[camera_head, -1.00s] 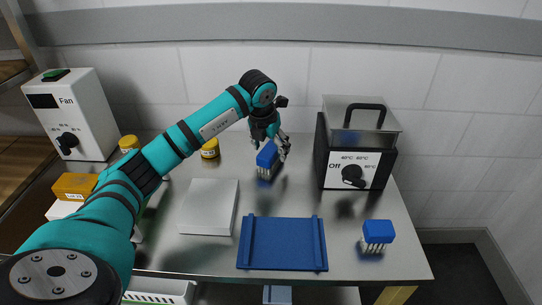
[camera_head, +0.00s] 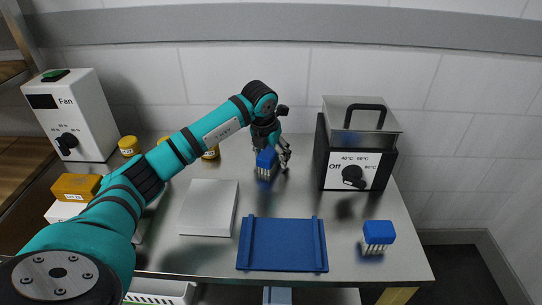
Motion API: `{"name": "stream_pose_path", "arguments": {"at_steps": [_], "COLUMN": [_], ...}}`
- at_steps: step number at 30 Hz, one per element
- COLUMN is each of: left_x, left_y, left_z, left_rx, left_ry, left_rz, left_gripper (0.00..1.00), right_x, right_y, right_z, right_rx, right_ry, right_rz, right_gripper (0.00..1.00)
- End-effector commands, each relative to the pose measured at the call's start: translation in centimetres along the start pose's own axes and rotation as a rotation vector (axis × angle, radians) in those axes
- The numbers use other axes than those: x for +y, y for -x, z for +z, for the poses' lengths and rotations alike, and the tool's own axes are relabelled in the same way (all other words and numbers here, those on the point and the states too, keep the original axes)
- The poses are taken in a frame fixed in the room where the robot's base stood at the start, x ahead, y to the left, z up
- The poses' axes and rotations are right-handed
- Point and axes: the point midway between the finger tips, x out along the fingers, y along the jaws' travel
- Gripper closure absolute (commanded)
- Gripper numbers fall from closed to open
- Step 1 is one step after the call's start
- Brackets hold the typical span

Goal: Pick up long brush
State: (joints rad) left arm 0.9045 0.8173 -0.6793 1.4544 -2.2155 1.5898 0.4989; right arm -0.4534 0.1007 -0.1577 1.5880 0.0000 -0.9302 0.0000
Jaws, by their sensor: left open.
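A blue-topped brush (camera_head: 265,161) with pale bristles stands on the steel table near the back middle. My left gripper (camera_head: 276,160) points down over it, with its fingers about the brush's blue top. The gripper is open, and part of the brush is hidden behind it. I cannot tell whether the fingers touch it. A second blue-topped brush (camera_head: 378,233) stands bristles down at the front right of the table. My right gripper is not in view.
A heater box with dial (camera_head: 354,170) stands close to the right of my left gripper. A blue tray (camera_head: 282,244) and a grey block (camera_head: 209,208) lie in front. Yellow-lidded jars (camera_head: 129,146) and a fan box (camera_head: 72,115) stand left. The wall is behind.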

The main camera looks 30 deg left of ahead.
Motion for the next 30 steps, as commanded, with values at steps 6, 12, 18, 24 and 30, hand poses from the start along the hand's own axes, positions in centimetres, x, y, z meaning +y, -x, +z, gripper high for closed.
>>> {"name": "stream_pose_path", "arguments": {"at_steps": [6, 12, 18, 24, 30], "left_x": [0.01, 0.01, 0.0, 0.0, -0.05], "left_y": [0.0, 0.0, 0.01, 0.04, 0.64], "left_z": [0.0, 0.0, 0.01, 0.04, 0.27], "left_rx": [0.0, 0.0, 0.0, -0.001, -0.003], "left_ry": [0.0, 0.0, 0.0, 0.0, 0.0], "left_rz": [0.0, 0.0, 0.0, 0.0, -0.002], "left_gripper": [0.39, 0.65, 0.91, 1.0, 1.0], "right_x": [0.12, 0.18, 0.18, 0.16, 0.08], "right_y": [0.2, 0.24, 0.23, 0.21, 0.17], "right_z": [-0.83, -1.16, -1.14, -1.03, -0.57], "right_rx": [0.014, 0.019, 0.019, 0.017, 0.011], "right_ry": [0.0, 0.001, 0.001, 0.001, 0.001], "right_rz": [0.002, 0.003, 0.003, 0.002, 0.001], "right_gripper": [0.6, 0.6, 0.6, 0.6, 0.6]}}
